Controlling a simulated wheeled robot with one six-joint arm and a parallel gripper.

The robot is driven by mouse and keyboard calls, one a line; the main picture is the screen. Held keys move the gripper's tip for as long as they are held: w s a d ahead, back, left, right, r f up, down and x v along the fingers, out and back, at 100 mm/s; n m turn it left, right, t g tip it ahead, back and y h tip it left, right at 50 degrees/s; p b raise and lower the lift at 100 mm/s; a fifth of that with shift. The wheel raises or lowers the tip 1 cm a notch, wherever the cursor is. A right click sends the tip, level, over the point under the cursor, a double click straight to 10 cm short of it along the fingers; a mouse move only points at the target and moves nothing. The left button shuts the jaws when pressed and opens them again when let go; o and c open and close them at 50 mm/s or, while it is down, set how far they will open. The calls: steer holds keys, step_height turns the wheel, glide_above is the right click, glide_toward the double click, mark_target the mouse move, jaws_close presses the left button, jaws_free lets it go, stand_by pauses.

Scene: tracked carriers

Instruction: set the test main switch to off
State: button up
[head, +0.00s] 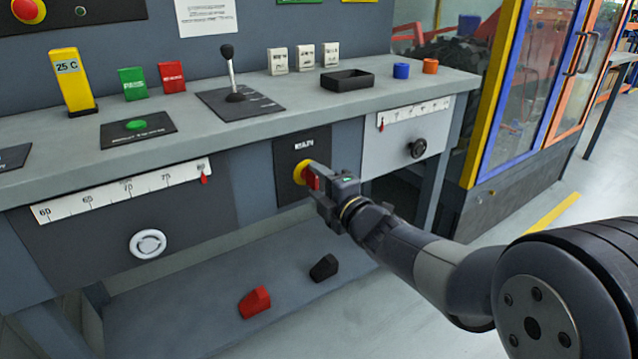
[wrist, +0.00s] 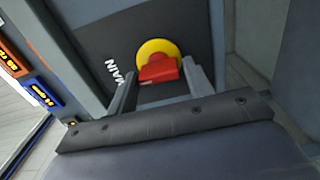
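The main switch is a red handle (wrist: 159,70) on a round yellow plate (wrist: 157,48), set in a dark panel (head: 312,146) on the front of the bench. Part of the lettering "MAIN" shows beside it in the wrist view. In the head view the yellow plate (head: 299,172) shows, but my gripper (head: 312,178) covers most of the red handle. In the wrist view my gripper (wrist: 160,68) has its two fingers apart, one on each side of the red handle, with narrow gaps visible. I cannot tell how deep the fingers reach around it.
The grey bench top (head: 215,125) juts out above the switch. A white handwheel (head: 148,244) is to the left and a black knob (head: 417,149) to the right. Red (head: 254,302) and black pedals (head: 324,268) sit below. A yellow-framed glass cabinet (head: 495,95) stands at right.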

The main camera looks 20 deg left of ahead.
steer(key=shift+o, duration=1.4)
steer(key=p+v, duration=0.2)
steer(key=v, duration=0.8)
steer(key=shift+s+d+p, duration=0.25)
steer(key=shift+s+p, duration=0.05)
steer(key=shift+a, duration=0.1)
steer(key=b+x, duration=0.2)
steer(key=x, duration=0.8)
steer(key=shift+w+a+b, duration=0.2)
steer(key=shift+w+b, duration=0.15)
steer(key=shift+s+d, duration=0.1)
steer(key=shift+d, duration=0.05)
